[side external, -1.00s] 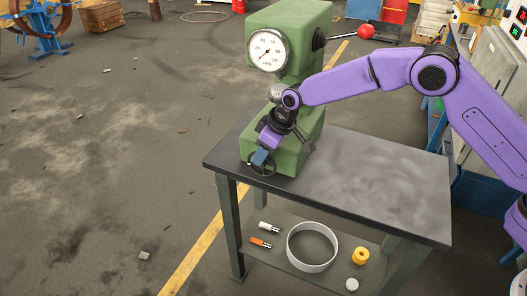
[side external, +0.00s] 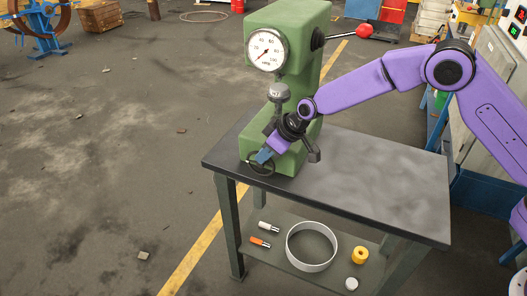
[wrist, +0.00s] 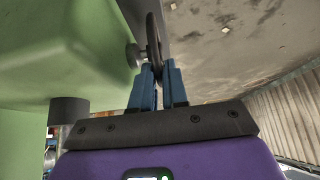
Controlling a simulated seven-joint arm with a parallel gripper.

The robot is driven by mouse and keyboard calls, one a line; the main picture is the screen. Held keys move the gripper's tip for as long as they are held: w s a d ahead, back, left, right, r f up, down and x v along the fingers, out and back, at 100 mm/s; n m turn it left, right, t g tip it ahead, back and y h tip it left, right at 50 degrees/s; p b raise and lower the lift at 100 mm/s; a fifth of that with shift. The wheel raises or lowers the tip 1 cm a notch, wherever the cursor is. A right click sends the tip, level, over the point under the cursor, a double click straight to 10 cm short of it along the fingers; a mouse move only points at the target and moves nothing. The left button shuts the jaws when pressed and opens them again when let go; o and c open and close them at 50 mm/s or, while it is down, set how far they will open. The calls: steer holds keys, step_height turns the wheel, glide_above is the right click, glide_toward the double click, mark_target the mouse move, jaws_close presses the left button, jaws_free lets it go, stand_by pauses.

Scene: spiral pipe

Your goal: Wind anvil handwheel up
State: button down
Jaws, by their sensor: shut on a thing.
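The anvil handwheel (side external: 261,168) is a thin dark wheel low on the front of the green hardness tester (side external: 285,20). In the wrist view the handwheel (wrist: 153,38) shows edge-on, on a short grey hub beside the green body. My gripper (side external: 263,157) has blue fingers and is shut on the wheel's rim. In the wrist view my gripper (wrist: 157,72) has its two fingertips on either side of the rim. The grey anvil (side external: 279,91) stands below the round dial (side external: 267,50). My wrist hides part of the tester's base and the anvil's lower post.
The tester stands on a dark metal table (side external: 380,190). A red-knobbed lever (side external: 364,32) sticks out to the tester's right. The lower shelf holds a white ring (side external: 312,266), a yellow part (side external: 360,256) and small items. The table's right half is clear.

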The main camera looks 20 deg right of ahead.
steer(key=shift+s+d+f+t+y, duration=0.2)
steer(key=shift+d+t+y, duration=0.2)
steer(key=shift+t+y, duration=0.45)
steer(key=shift+s+f, duration=0.1)
steer(key=shift+s, duration=0.05)
stand_by(0.4)
steer(key=c, duration=1.2)
jaws_free()
steer(key=v, duration=1.7)
steer(key=shift+s+d, duration=0.15)
steer(key=shift+s, duration=0.15)
